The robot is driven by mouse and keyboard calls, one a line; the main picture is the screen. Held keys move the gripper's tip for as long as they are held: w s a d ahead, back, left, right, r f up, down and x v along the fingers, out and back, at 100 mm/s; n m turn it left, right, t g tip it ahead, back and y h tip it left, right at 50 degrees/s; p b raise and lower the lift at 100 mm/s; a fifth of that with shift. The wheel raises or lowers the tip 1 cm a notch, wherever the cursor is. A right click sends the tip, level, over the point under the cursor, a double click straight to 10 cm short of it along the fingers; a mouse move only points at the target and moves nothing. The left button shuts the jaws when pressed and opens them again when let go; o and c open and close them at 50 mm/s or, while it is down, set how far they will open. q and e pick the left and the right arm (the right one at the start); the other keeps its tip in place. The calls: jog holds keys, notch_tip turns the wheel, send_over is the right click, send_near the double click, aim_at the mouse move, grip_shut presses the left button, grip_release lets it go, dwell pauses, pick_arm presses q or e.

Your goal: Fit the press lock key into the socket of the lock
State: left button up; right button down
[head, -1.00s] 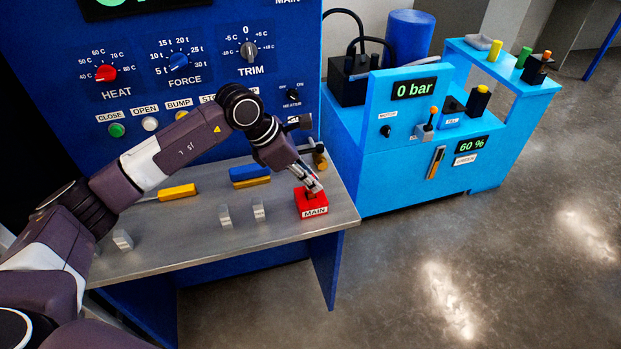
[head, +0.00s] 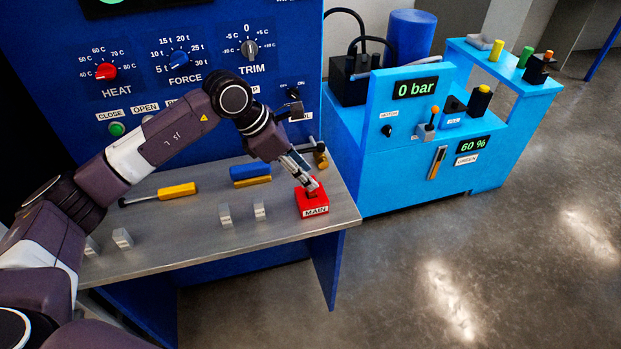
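A red block labelled MAIN (head: 314,210) sits at the right front corner of the grey metal shelf and looks like the lock. My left gripper (head: 309,184) points down at the top of this block, its fingertips at or just above it. The fingers are small and seen at an angle, so I cannot tell whether they are open or shut. I cannot make out the key or the socket; the gripper covers much of the block's top. My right gripper is not in view.
On the shelf (head: 185,240) lie a yellow-handled tool (head: 177,191), a blue and yellow block (head: 250,173) and several small grey blocks. A brass-coloured piece (head: 321,158) stands behind the red block. A light blue machine (head: 400,170) stands to the right.

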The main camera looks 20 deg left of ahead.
pick_arm(q)
jog(key=v, duration=0.8)
jog(key=shift+r, duration=0.3)
jog(key=shift+a, duration=0.15)
notch_tip(320, 180, up, 12)
jog(key=p, duration=0.8)
